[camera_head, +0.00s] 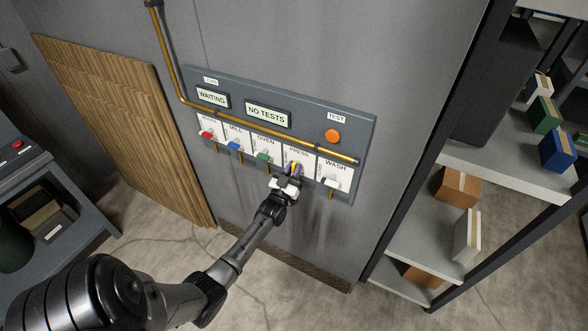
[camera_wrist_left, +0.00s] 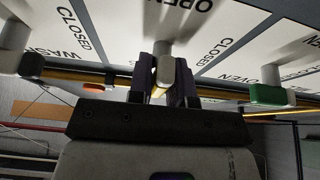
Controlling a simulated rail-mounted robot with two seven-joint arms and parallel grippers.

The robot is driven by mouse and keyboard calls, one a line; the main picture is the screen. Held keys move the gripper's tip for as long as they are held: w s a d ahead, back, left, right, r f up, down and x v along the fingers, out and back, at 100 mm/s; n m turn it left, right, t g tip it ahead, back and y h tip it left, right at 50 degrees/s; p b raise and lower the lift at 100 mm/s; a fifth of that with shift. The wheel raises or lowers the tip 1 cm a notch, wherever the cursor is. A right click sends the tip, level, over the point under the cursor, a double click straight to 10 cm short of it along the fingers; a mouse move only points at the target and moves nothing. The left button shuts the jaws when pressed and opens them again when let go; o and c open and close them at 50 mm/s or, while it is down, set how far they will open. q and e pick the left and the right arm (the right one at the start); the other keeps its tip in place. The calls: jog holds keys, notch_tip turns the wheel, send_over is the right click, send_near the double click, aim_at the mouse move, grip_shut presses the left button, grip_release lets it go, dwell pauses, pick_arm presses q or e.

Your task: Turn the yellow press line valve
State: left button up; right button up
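The yellow press line valve (camera_head: 295,169) is on the lower part of the grey wall panel, under the PRESS label. Mostly the gripper covers it in the head view. My left gripper (camera_head: 291,176) is at this valve, with one dark finger on each side of its handle. In the left wrist view the pale end of the handle (camera_wrist_left: 165,70) sits between the fingers (camera_wrist_left: 165,86), which look closed on it. A plate reading OPEN is above the handle there. My right gripper is in neither view.
Beside it are the red (camera_head: 207,135), blue (camera_head: 234,146) and green (camera_head: 264,157) valves and the white WASH valve (camera_head: 331,182). Displays read WAITING and NO TESTS. An orange button (camera_head: 333,136) is under TEST. A brass pipe (camera_head: 230,123) crosses the panel. Shelving (camera_head: 415,242) stands right.

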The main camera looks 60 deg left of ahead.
pick_arm(q)
jog(key=o, duration=0.3)
jog(key=shift+o, duration=0.2)
jog(key=shift+s+d+f, duration=0.25)
jog(key=shift+s, duration=0.15)
jog(key=v, duration=1.3)
jog(key=shift+w+a, duration=0.1)
jog(key=shift+f, duration=0.1)
